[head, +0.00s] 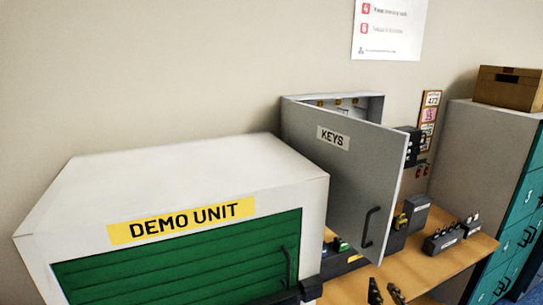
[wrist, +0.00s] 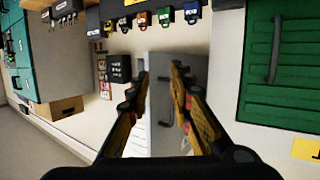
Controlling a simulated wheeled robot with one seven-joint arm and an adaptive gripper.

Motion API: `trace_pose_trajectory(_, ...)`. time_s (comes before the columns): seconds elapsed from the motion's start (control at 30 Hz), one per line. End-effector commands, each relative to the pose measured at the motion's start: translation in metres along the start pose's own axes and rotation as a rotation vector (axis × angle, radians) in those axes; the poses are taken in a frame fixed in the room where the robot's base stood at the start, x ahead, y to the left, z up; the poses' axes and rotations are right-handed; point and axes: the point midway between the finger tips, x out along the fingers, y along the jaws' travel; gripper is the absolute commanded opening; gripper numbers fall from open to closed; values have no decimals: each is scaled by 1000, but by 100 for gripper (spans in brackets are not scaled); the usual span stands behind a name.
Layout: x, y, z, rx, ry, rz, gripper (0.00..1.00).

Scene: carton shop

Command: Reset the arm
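My gripper (wrist: 159,70) shows in the wrist view with its two dark fingers apart and nothing held between them. Two dark tips at the bottom edge of the head view look like its fingers (head: 385,292), in front of the table. The grey key cabinet (head: 290,115) on the wall has its door (head: 345,165), labelled KEYS, swung open. The door's dark handle (head: 370,227) appears free of the fingers. In the wrist view a grey panel with dark handles (wrist: 164,110) shows beyond and between the fingers; contact cannot be judged.
The white demo unit (head: 180,172) with a green shutter (head: 180,272) fills the left. The wooden table (head: 437,268) carries several dark boxes and a key rack (head: 450,236). Teal lockers (head: 520,225) stand at right, with a brown box (head: 508,88) on top.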

Motion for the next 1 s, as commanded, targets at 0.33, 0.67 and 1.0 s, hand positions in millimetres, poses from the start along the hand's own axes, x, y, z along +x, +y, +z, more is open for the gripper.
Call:
trace_pose_trajectory(0.33, -57, 0, 86, -11, -541, 17, 22)
trace_pose_trajectory(0.67, -130, -37, 88, -39, -825, -100, 22)
trace_pose_trajectory(1.0, -130, -52, 72, -68, -795, -145, 22)
